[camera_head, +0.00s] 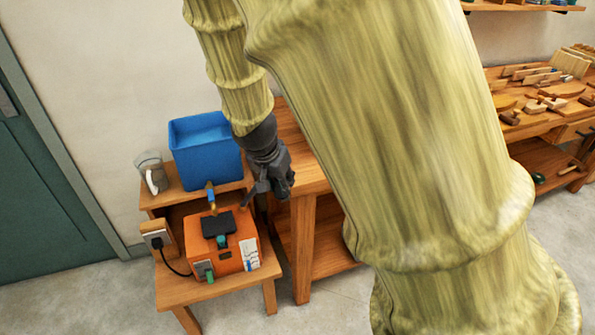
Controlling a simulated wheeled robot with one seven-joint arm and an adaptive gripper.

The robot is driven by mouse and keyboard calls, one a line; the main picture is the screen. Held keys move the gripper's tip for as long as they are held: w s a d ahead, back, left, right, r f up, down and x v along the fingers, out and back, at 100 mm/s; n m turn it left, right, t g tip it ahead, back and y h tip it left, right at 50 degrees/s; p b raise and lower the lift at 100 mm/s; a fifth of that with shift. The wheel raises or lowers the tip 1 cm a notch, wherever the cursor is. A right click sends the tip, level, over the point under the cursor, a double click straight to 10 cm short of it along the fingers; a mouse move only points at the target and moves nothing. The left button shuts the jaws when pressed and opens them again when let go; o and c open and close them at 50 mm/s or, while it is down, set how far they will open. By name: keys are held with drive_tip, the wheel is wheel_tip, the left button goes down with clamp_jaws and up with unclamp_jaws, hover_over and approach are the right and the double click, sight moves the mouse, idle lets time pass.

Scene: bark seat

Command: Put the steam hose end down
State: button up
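My gripper (266,191) is dark grey and points down, in the air at the right of the blue box and above and right of the orange machine, as the picture shows it. Its fingers are small and partly overlap, so I cannot tell whether they are open or shut. An orange machine (236,261) with a dark top plate sits on a low wooden stand. A short yellow and blue piece (211,196) stands behind it, before the blue box; I cannot tell if this is the hose end. No hose is clearly visible in my gripper.
A blue box (205,155) and a clear jug (152,172) are on the stand's raised back shelf. A socket (157,240) with a black cable is at the left. A wooden table (304,255) stands close right. A workbench with several wooden tools (540,105) is far right.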

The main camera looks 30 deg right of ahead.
drive_tip(key=w+d+p, duration=0.1)
drive_tip(key=w+d, duration=0.2)
drive_tip(key=w+d+f+p, duration=0.1)
drive_tip(key=w+d, duration=0.2)
drive_tip(key=d, duration=0.1)
drive_tip(key=w+d+p, duration=0.1)
drive_tip(key=w+d, duration=0.3)
drive_tip(key=shift+d+f, duration=0.15)
drive_tip(key=shift+d, duration=0.1)
drive_tip(key=p+x, duration=0.1)
drive_tip(key=x, duration=0.1)
drive_tip(key=shift+d+f, duration=0.1)
drive_tip(key=shift+f, duration=0.15)
drive_tip(key=shift+f+p, duration=0.3)
drive_tip(key=shift+f, duration=0.15)
drive_tip(key=o, duration=1)
drive_tip(key=shift+o, duration=0.2)
drive_tip(key=shift+f, duration=0.2)
drive_tip(key=shift+r, duration=0.1)
